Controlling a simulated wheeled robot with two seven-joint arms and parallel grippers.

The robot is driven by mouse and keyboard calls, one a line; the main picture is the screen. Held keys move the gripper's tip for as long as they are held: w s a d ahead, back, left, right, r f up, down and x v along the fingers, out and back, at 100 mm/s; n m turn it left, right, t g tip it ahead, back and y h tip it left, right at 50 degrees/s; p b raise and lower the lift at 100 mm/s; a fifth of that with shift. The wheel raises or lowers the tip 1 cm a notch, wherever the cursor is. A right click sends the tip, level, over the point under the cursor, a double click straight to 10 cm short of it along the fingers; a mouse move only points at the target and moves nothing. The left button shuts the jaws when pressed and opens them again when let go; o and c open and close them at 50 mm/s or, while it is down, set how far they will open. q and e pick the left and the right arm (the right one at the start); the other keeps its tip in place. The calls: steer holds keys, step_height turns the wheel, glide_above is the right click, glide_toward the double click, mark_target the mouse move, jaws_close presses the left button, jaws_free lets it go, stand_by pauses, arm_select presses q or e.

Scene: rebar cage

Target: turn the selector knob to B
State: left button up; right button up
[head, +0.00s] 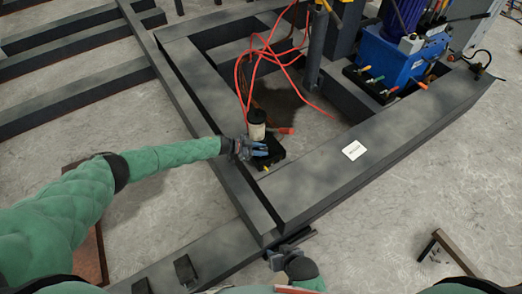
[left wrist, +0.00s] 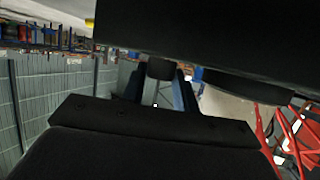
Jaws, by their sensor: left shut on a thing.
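A black box (head: 272,156) with a small yellow part on its near edge sits in the corner of the dark steel frame. My left gripper (head: 258,149) reaches it from the left and is shut at its side. In the left wrist view the blue fingers of my left gripper (left wrist: 160,88) stand on both sides of a short dark round knob (left wrist: 160,68), which juts from a large dark body. The knob's pointer and any letters cannot be seen. My right gripper (head: 290,250) is low in the head view, beside the frame's near corner, apart from the box; its jaws are unclear.
A cream cylinder (head: 257,124) with red cables (head: 268,55) stands just behind the box. Heavy dark beams (head: 375,150) surround it, one bearing a white label (head: 353,150). A blue machine (head: 388,57) stands back right. Open concrete floor (head: 430,185) lies at right.

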arm_select(q)
steer(key=o, duration=1)
steer(key=shift+c, duration=0.2)
steer(key=v, duration=0.7)
steer(key=shift+a, duration=0.4)
steer(key=shift+r, duration=0.1)
